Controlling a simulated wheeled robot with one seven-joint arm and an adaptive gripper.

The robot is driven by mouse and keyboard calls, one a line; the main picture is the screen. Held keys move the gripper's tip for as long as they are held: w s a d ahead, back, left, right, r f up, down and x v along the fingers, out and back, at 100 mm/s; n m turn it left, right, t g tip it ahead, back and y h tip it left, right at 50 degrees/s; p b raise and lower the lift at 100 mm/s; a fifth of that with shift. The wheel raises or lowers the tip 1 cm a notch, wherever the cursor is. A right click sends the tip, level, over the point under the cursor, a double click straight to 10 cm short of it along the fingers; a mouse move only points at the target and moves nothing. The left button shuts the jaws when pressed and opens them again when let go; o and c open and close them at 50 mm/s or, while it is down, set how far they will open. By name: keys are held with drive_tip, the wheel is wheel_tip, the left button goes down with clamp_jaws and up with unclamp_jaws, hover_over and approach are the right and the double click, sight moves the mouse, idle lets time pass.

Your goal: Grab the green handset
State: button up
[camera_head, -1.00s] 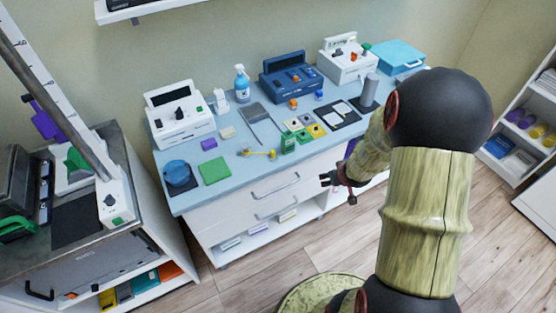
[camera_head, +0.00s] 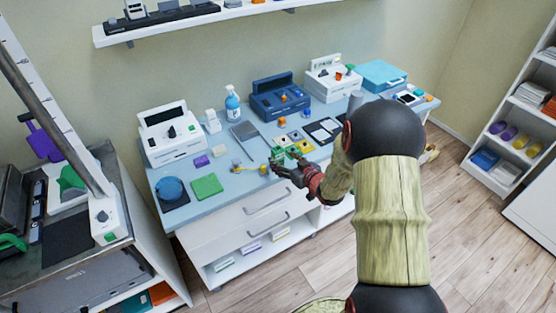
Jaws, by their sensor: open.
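A small green handset (camera_head: 277,158) is near the front edge of the blue worktop, just right of a yellow coiled item. My gripper (camera_head: 280,168) is open at the table's front edge, right at the handset. Its dark fingers cover part of the handset. I cannot tell whether the fingers touch it or stand around it.
The worktop (camera_head: 228,182) holds a green square (camera_head: 207,185), a blue round pad (camera_head: 171,189), a spray bottle (camera_head: 232,104), a white device (camera_head: 170,133) and a blue console (camera_head: 280,98). Small coloured cards lie just behind my gripper. Drawers are below; a cart stands at left.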

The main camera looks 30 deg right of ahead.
sight(280, 157)
drive_tip(key=b+x, duration=0.1)
drive_tip(key=x, duration=0.3)
drive_tip(key=shift+w+a+r, duration=0.1)
drive_tip(key=shift+w+a, duration=0.05)
drive_tip(key=shift+c, duration=1.1)
drive_tip(key=c, duration=1.1)
drive_tip(key=shift+r, duration=0.1)
